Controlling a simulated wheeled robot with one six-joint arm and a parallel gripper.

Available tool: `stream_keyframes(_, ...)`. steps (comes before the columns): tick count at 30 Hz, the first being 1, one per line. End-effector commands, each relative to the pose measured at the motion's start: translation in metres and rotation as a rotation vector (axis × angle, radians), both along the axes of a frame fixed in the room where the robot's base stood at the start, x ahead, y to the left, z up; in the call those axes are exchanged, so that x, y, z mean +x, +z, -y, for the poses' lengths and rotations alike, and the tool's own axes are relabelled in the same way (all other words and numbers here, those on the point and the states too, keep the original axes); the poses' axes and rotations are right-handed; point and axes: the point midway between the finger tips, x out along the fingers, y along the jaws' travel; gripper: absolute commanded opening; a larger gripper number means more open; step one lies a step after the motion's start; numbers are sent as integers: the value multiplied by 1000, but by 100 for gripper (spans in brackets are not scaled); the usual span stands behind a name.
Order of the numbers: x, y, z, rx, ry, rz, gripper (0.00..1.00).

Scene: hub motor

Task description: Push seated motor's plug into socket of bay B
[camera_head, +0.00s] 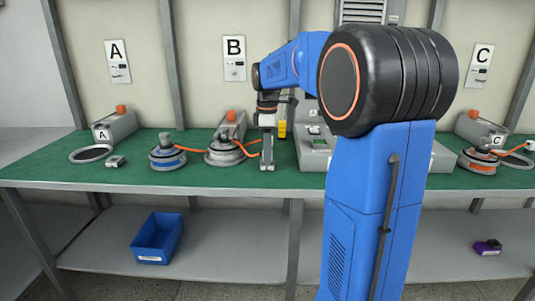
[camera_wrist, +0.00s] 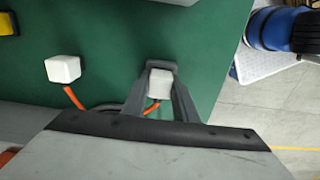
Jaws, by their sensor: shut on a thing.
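The motor of bay B (camera_head: 226,153), a grey disc, sits in front of the grey box (camera_head: 231,127) below the B sign. An orange cable (camera_head: 250,153) runs right from it towards my gripper (camera_head: 266,166), low over the green bench top. In the wrist view my gripper (camera_wrist: 163,98) is shut on a white plug (camera_wrist: 160,84), with an orange cable leaving its lower end. A second white block (camera_wrist: 62,69), also with an orange cable, lies apart to the left. I cannot make out bay B's socket or which motor each cable belongs to.
A blue-banded motor (camera_head: 168,155) stands left of bay B, with an orange cable. A grey fixture (camera_head: 317,153) and a yellow object (camera_head: 283,129) stand right of my gripper. Bay A's ring (camera_head: 91,154) is empty. An orange-banded motor (camera_head: 478,162) is at bay C.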

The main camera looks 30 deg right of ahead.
Motion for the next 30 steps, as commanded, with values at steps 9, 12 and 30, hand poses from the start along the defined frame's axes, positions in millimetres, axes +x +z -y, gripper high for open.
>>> stream_keyframes(9,0,-2,0,1,0,-4,0)
stream_keyframes(12,0,-2,0,1,0,-4,36)
stream_keyframes(30,0,20,0,0,0,0,48)
